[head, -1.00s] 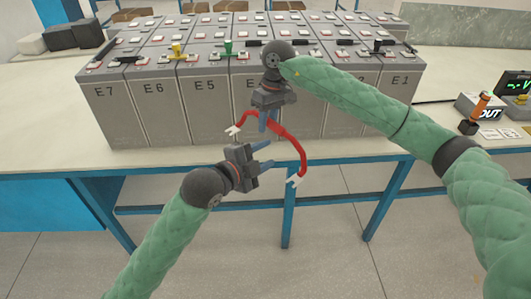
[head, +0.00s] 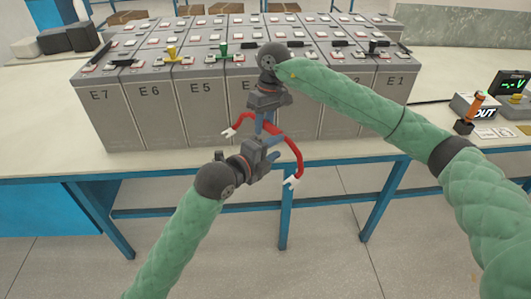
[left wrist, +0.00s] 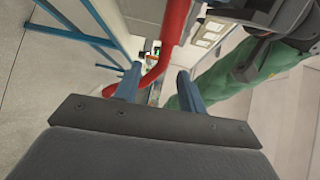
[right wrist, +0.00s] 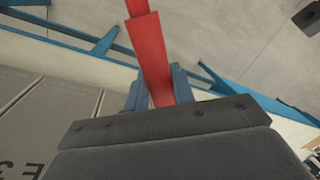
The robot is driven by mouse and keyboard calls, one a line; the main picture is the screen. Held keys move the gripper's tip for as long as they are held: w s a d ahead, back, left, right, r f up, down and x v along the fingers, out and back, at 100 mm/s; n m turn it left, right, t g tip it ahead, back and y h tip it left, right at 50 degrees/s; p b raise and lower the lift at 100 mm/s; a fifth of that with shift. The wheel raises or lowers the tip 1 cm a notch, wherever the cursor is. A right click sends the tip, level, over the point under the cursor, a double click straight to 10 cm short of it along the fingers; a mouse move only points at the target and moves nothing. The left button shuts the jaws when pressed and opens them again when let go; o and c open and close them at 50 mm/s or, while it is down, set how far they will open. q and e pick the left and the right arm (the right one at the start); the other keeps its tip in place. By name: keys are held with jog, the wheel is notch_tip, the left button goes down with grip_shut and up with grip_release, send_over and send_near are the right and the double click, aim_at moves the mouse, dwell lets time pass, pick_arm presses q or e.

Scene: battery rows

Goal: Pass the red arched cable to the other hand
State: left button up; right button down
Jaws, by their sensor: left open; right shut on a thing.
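The red arched cable (head: 293,144) has a red bowed body and white ends, and hangs in front of the battery row. My right gripper (head: 266,124) is shut on its upper middle part from above; the cable also shows between the fingers in the right wrist view (right wrist: 152,62). My left gripper (head: 268,158) is open, just below and left of the cable's right-hand part. In the left wrist view the cable (left wrist: 170,40) passes close by the open fingertips (left wrist: 157,85). I cannot tell whether they touch it.
The grey batteries (head: 203,108) stand in rows on the pale table (head: 50,130) behind the grippers. A meter (head: 513,83) and an orange-handled tool (head: 474,113) are at the right.

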pick_arm(q)
jog(key=x, duration=0.7)
jog(key=shift+w+d, duration=0.2)
grip_shut()
pick_arm(e)
jog(key=c, duration=1.1)
grip_release()
